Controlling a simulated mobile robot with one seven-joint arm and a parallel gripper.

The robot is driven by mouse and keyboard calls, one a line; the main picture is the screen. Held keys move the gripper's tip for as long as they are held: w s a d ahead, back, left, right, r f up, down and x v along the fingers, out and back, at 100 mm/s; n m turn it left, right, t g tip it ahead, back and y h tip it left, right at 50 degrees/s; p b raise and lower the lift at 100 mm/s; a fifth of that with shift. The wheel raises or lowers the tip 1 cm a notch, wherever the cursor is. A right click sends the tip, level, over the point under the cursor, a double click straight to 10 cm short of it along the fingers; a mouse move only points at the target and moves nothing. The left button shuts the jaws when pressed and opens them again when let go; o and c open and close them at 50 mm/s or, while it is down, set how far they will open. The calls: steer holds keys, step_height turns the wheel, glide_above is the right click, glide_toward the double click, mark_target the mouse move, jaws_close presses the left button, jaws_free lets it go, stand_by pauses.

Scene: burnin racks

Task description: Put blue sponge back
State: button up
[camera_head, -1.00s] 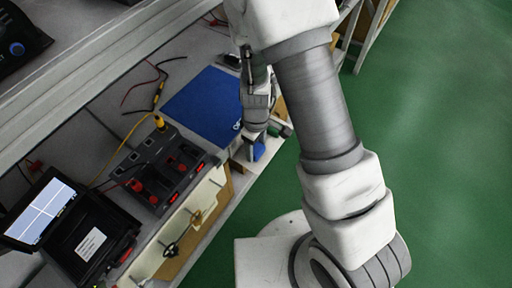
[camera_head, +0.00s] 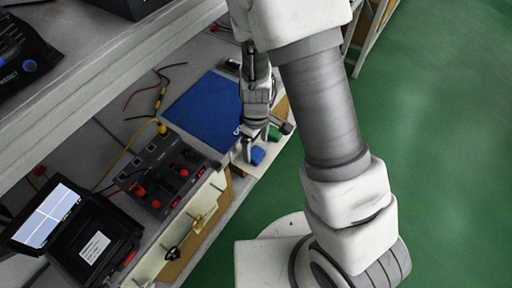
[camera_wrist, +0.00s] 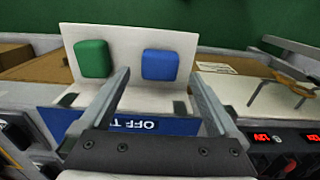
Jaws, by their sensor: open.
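The blue sponge (camera_wrist: 159,65) lies on a white board or tray (camera_wrist: 125,40) beside the green sponge (camera_wrist: 92,58), with a gap between them. My gripper (camera_wrist: 160,77) is open in the wrist view. The blue sponge appears between its fingertips, a little beyond them, and nothing is held. In the head view, the blue sponge (camera_head: 257,156) sits by the bench's front edge, just beside my gripper (camera_head: 253,148). The green sponge (camera_head: 275,132) is partly hidden behind the gripper there. I cannot tell whether a finger touches the blue sponge.
A blue mat (camera_head: 205,108) lies on the bench behind the gripper. A black unit with red connectors (camera_head: 160,170) and an open black case with a screen (camera_head: 85,225) stand to the left. A shelf edge (camera_head: 110,60) runs above. Green floor is clear at right.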

step_height(320, 180, up, 9)
steer(key=p, duration=0.3)
step_height(320, 180, up, 17)
steer(key=m+t+y, duration=0.2)
steer(key=m+t, duration=0.1)
steer(key=m, duration=0.2)
glide_above(256, 153)
steer(key=s+d, duration=0.3)
steer(key=d, duration=0.2)
steer(key=s+d+r+m+t+h, duration=0.2)
steer(key=s+d+r+m, duration=0.3)
steer(key=s+r, duration=0.4)
steer(key=shift+s+d+r+t, duration=0.25)
steer(key=shift+d+t, duration=0.05)
step_height(256, 153, up, 16)
steer(key=p, duration=1.5)
